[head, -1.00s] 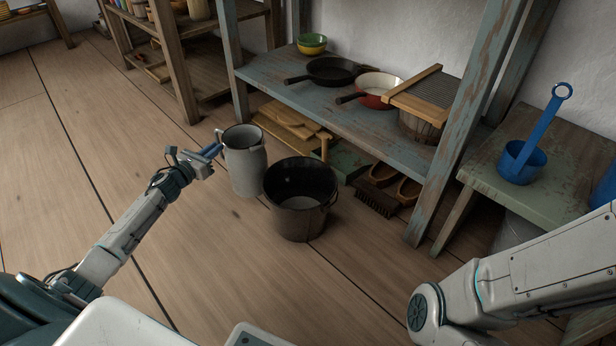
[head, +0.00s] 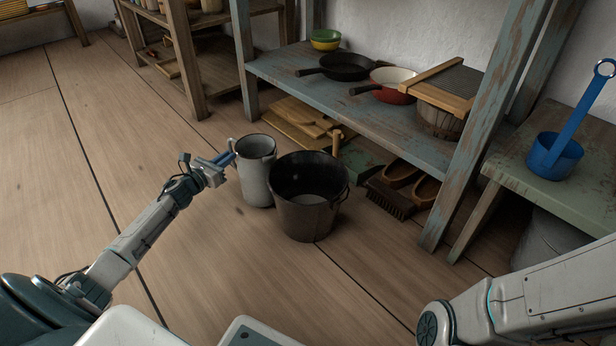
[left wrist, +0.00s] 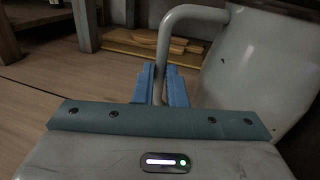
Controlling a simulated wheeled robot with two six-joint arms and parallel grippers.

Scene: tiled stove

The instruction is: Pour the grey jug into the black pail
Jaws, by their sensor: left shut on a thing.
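The grey jug (head: 257,180) is upright, just left of the black pail (head: 308,207) in the head view; its far lower side is partly hidden by the pail. My left gripper (head: 228,159) is shut on the jug's handle, on the jug's left side. In the left wrist view the blue fingers (left wrist: 161,88) close around the handle, and the jug's body (left wrist: 262,70) fills the upper right. The pail stands upright on the floor, its mouth open. I cannot tell whether the jug's base touches the floor. My right gripper is out of view.
A blue-grey shelf (head: 290,75) behind holds pans (head: 347,67), bowls (head: 325,39) and a washboard on a tub. Wooden boards (head: 300,118) and brushes (head: 390,203) lie beneath it. A blue dipper (head: 555,156) sits on a bench at right. Floor at left is clear.

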